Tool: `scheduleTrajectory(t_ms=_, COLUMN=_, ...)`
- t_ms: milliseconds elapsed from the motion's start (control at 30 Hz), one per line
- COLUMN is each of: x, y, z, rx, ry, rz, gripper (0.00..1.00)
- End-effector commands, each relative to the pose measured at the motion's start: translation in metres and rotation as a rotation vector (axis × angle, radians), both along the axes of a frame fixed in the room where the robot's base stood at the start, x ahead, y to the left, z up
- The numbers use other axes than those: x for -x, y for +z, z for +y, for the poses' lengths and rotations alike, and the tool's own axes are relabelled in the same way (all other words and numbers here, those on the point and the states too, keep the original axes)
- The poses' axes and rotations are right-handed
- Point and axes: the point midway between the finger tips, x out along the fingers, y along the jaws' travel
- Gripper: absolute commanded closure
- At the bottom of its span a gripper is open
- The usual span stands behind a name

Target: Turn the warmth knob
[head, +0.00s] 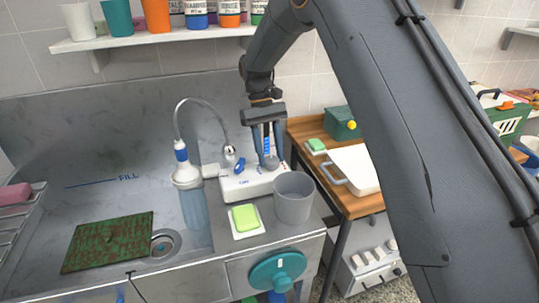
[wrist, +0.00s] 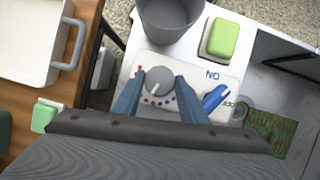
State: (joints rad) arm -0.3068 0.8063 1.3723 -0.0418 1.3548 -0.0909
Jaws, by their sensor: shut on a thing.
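The warmth knob is a round grey knob (wrist: 157,79) with a pale pointer line, on top of a white control box (wrist: 203,72). Red and dark dots mark the box around it. In the head view the box (head: 236,187) sits at the sink's right end, and the knob (head: 272,163) is partly hidden by my fingers. My gripper (head: 269,157) points down over the box. In the wrist view its two blue-grey fingers (wrist: 160,94) stand on either side of the knob, shut on it. A blue lever (wrist: 215,98) sits beside it near the "ON" marking.
A grey bucket (head: 293,198) stands close to the box. A green sponge (head: 245,217) lies on a white dish beside it. A wooden table with a white tray (head: 356,168) is to the right.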

Motion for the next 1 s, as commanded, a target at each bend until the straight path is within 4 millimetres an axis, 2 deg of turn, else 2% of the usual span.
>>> scheduleTrajectory(t_ms=233, x=-0.0011, y=0.0013, z=-0.0004, rx=0.000, ry=-0.059, rz=-0.003, gripper=0.84)
scheduleTrajectory(t_ms=667, x=-0.0012, y=0.0014, z=-0.0001, rx=-0.001, ry=-0.068, rz=-0.004, gripper=0.84)
scheduleTrajectory(t_ms=700, x=-0.0012, y=0.0015, z=-0.0001, rx=-0.001, ry=-0.068, rz=-0.004, gripper=0.57)
scheduleTrajectory(t_ms=767, x=-0.0011, y=0.0013, z=-0.0002, rx=-0.001, ry=-0.067, rz=-0.004, gripper=0.47)
scheduleTrajectory(t_ms=800, x=-0.0011, y=0.0012, z=-0.0002, rx=-0.001, ry=-0.067, rz=-0.003, gripper=0.43)
scheduleTrajectory(t_ms=1000, x=-0.0006, y=0.0006, z=-0.0002, rx=0.000, ry=-0.067, rz=-0.002, gripper=0.43)
